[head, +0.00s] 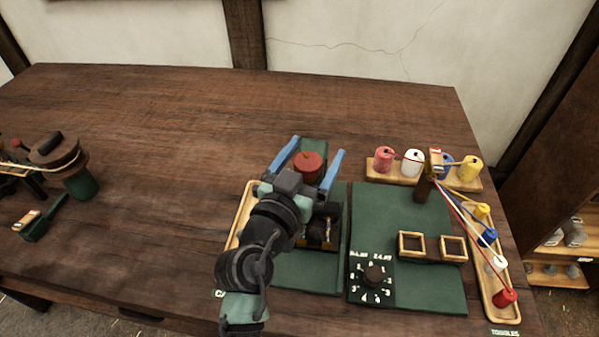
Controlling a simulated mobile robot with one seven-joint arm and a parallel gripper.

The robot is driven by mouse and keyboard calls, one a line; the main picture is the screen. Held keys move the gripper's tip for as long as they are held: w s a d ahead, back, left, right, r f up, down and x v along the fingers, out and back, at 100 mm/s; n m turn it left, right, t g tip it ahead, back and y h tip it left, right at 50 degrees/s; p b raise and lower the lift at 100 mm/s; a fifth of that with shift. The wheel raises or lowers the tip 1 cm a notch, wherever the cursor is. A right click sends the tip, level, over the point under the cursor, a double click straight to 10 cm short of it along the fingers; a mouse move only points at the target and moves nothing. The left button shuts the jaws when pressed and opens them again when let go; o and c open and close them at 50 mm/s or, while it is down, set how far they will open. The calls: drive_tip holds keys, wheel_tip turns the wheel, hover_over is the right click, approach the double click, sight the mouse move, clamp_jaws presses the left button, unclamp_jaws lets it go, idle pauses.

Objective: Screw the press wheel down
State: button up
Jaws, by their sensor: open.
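A round red wheel (308,163), which looks like the press wheel, sits on a dark green piece near the middle of the table. My gripper (319,147) is open, with one blue finger to the left of the wheel and the other to its right. Gaps show between the wheel and both fingers. I cannot tell from this view how high the fingers are relative to the wheel. My gripper's body and wrist hide the near side of the wheel and part of the press below it.
To the right, a green board (405,204) carries a black numbered dial (374,275) and two square wooden frames. Colored spools (384,160) and a post with strung cords stand behind it. A toggle tray (476,248) lies far right. The table's back left is clear.

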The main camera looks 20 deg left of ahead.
drive_tip(key=s+b, duration=0.2)
drive_tip(key=s, duration=1)
drive_tip(key=shift+s, duration=0.15)
drive_tip(key=w+d+r+m+t, duration=0.1)
drive_tip(key=w+d+r, duration=0.15)
drive_tip(key=r, duration=0.55)
drive_tip(key=w+d+r+t, duration=0.15)
drive_tip(key=d+r, duration=0.25)
drive_tip(key=r, duration=0.4)
drive_tip(key=w+d+r+m+t, duration=0.1)
drive_tip(key=w+d+r+t, duration=0.15)
drive_tip(key=r, duration=0.55)
drive_tip(key=s+d+r+n+t, duration=0.1)
drive_tip(key=s+d+r+t, duration=0.1)
drive_tip(key=s+d+r, duration=0.45)
drive_tip(key=s+d+r+n+t, duration=0.1)
drive_tip(key=s+r+t, duration=0.2)
drive_tip(key=r, duration=0.7)
wheel_tip(320, 180, up, 16)
drive_tip(key=w+p, duration=0.1)
drive_tip(key=p, duration=1.6)
drive_tip(key=shift+a+g, duration=0.15)
drive_tip(key=shift+g, duration=0.15)
